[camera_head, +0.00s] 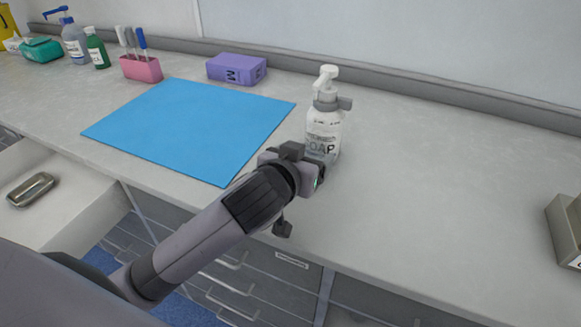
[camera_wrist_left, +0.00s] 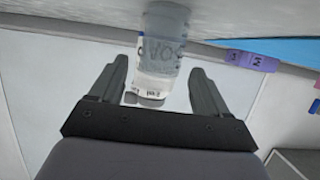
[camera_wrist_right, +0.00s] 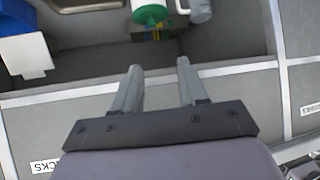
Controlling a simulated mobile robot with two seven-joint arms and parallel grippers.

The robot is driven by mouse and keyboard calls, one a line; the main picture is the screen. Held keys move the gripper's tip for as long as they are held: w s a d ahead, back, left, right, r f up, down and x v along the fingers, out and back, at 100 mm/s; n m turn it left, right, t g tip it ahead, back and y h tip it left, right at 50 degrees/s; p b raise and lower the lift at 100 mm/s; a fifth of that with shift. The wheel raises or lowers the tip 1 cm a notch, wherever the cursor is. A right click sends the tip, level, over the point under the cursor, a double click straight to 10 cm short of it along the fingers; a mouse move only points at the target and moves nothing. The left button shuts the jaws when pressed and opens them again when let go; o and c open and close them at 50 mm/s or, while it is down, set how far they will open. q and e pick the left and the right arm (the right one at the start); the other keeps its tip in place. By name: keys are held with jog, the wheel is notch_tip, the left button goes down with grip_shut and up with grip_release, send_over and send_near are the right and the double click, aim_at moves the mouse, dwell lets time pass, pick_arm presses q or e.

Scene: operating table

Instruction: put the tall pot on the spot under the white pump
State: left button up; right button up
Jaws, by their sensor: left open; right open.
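The white pump bottle labelled SOAP (camera_head: 325,130) stands upright on the counter, right of the blue mat. My left gripper (camera_head: 316,172) is at its front left. In the left wrist view the bottle (camera_wrist_left: 163,45) lies between the open fingers, which show apart from its sides; contact cannot be told. My right gripper (camera_wrist_right: 158,64) is open and empty in the right wrist view, before an open drawer. It is out of the head view. I cannot pick out a tall pot for certain. The spot under the bottle is hidden by its base.
A blue mat (camera_head: 190,127) covers the counter's middle. Behind it are a pink holder (camera_head: 141,69) with tools and a purple box (camera_head: 236,69). Bottles stand at the far left. The drawer holds a green-topped item (camera_wrist_right: 150,14).

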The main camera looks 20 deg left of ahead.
pick_arm(q)
jog(key=v, duration=0.8)
jog(key=shift+s, duration=0.35)
jog(key=shift+r, duration=0.15)
